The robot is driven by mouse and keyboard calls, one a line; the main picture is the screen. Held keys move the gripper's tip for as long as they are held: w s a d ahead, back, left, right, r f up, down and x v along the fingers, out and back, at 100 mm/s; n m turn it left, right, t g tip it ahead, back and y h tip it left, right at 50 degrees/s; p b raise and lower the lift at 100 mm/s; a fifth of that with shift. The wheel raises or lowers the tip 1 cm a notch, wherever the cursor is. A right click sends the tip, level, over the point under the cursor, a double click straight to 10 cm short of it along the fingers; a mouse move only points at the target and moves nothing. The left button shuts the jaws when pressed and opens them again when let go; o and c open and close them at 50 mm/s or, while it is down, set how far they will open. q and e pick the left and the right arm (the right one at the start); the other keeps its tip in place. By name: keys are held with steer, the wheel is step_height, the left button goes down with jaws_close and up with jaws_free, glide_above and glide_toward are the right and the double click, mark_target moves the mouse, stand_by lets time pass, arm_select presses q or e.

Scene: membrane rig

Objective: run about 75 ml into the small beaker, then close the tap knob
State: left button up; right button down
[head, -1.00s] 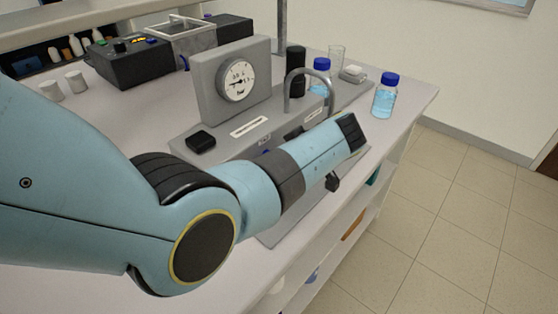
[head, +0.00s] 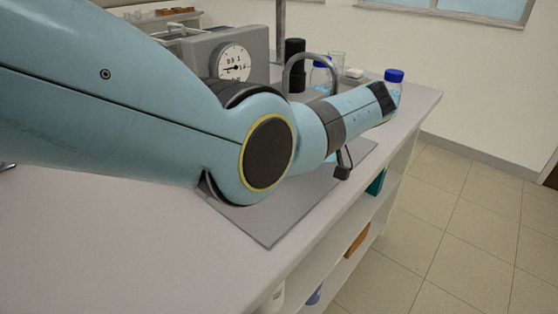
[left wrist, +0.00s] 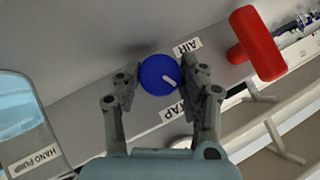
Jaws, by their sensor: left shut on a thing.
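The blue tap knob (left wrist: 159,74) with a white pointer line sits on the grey panel in the left wrist view. The pointer slants to the lower right, between the AIR label (left wrist: 187,46) and the TAP label (left wrist: 171,112). My left gripper (left wrist: 160,79) is shut on the knob, one finger on each side. In the head view my left arm hides the gripper and knob. My right gripper is not in view.
A red T-shaped handle (left wrist: 257,45) stands close right of the knob. A bent metal spout (head: 309,55) and a dial gauge (head: 233,64) stand behind my arm. A blue-capped bottle (head: 394,79) is near the bench edge. A flat grey plate (head: 268,224) lies in front.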

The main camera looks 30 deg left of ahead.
arm_select(q)
steer(key=shift+w, duration=0.1)
stand_by(0.3)
steer(key=o, duration=1.2)
steer(key=v, duration=1.2)
